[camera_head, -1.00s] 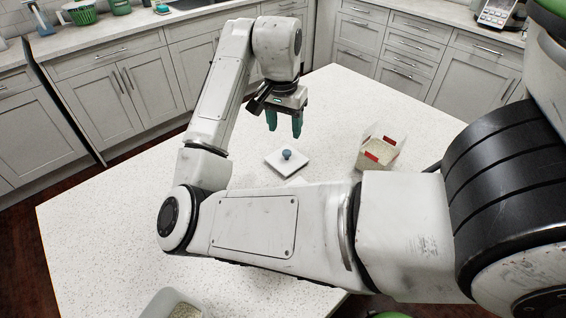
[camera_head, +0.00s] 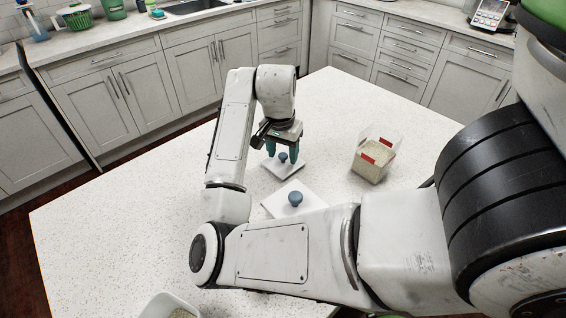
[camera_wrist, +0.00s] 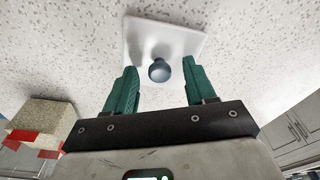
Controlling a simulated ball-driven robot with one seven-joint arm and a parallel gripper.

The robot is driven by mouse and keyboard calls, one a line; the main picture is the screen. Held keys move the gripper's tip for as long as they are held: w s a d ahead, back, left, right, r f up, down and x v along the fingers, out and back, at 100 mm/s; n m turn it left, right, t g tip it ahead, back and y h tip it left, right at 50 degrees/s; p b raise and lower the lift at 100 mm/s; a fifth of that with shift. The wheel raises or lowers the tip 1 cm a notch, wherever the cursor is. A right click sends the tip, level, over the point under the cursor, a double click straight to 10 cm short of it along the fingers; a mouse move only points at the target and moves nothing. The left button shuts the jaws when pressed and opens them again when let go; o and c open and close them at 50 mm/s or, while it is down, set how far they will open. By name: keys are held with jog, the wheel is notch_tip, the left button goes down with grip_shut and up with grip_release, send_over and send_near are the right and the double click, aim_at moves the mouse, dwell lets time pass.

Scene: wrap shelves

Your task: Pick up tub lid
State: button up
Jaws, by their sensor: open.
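Two white square lids with blue round knobs lie on the speckled counter. The farther lid (camera_head: 283,170) is below my open gripper (camera_head: 283,155). The nearer lid (camera_head: 275,207) lies closer to me, partly hidden by my arm. In the wrist view, the farther lid (camera_wrist: 185,40) shows its blue knob (camera_wrist: 159,70) between the two green fingertips (camera_wrist: 159,66), with a gap on each side. Whether the fingertips touch the lid plate cannot be told. A tub (camera_head: 150,303) with pale contents is partly in view at the bottom edge.
A clear box (camera_head: 390,150) with red labels and pale contents stands to the right of the lids; its pale block also shows in the wrist view (camera_wrist: 45,115). The counter (camera_head: 110,220) is clear on the left. Cabinets (camera_head: 120,100) line the back.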

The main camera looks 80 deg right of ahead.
jog(key=shift+c, duration=0.4)
grip_shut()
jog(key=shift+r, duration=0.15)
